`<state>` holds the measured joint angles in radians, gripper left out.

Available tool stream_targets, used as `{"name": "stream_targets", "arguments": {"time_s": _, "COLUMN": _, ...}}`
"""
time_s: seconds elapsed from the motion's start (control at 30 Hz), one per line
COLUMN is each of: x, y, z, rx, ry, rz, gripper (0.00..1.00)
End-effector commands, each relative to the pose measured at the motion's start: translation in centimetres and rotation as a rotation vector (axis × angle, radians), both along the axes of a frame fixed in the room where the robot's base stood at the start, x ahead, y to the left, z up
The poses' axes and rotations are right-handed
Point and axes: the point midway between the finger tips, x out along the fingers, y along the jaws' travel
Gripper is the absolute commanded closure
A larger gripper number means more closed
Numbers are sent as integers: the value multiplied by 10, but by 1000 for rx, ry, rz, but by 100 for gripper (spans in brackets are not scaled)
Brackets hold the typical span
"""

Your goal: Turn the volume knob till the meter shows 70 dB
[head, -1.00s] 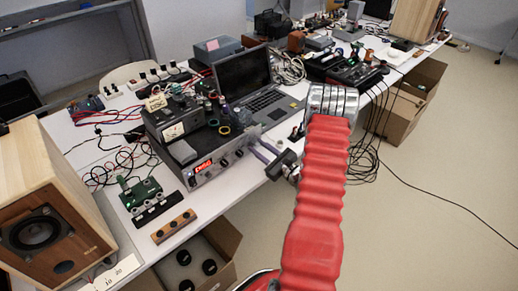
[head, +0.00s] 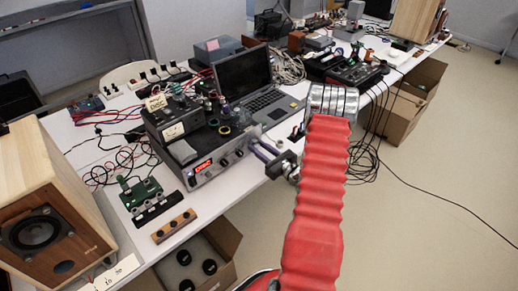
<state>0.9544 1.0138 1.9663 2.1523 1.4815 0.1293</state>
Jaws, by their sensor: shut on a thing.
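A silver amplifier unit (head: 210,172) with a red lit display (head: 203,165) stands on the bench; its digits are too small to read surely. Two dark knobs (head: 232,158) show on its front. A box with a pale needle meter (head: 173,131) sits on top of it; its reading is not legible. My gripper (head: 257,143) is at the right end of the front panel, its fingers pointing at the panel. It is shut on what seems to be the volume knob, which its fingers hide.
An open laptop (head: 257,85) is behind. Cables hang off the bench's right edge.

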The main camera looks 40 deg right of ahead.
Motion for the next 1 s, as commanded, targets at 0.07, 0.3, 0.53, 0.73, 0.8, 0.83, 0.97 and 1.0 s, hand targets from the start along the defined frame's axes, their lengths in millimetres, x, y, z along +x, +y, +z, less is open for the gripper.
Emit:
{"name": "stream_targets", "arguments": {"time_s": 0.07, "x": 0, "y": 0, "z": 0, "rx": 0, "ry": 0, "rz": 1, "gripper": 94}}
{"name": "stream_targets", "arguments": {"time_s": 0.3, "x": 0, "y": 0, "z": 0, "rx": -1, "ry": 0, "rz": 0, "gripper": 54}}
{"name": "stream_targets", "arguments": {"time_s": 0.53, "x": 0, "y": 0, "z": 0, "rx": -1, "ry": 0, "rz": 0, "gripper": 52}}
{"name": "stream_targets", "arguments": {"time_s": 0.73, "x": -7, "y": -1, "z": 0, "rx": -2, "ry": 0, "rz": -1, "gripper": 52}}
{"name": "stream_targets", "arguments": {"time_s": 0.8, "x": -14, "y": -2, "z": 0, "rx": -2, "ry": 1, "rz": -2, "gripper": 52}}
{"name": "stream_targets", "arguments": {"time_s": 0.83, "x": -18, "y": -2, "z": 0, "rx": -2, "ry": 1, "rz": -3, "gripper": 52}}
{"name": "stream_targets", "arguments": {"time_s": 0.97, "x": -37, "y": -3, "z": -1, "rx": 0, "ry": 1, "rz": -4, "gripper": 52}}
{"name": "stream_targets", "arguments": {"time_s": 1.0, "x": -43, "y": -3, "z": -1, "rx": 0, "ry": 1, "rz": -4, "gripper": 52}}
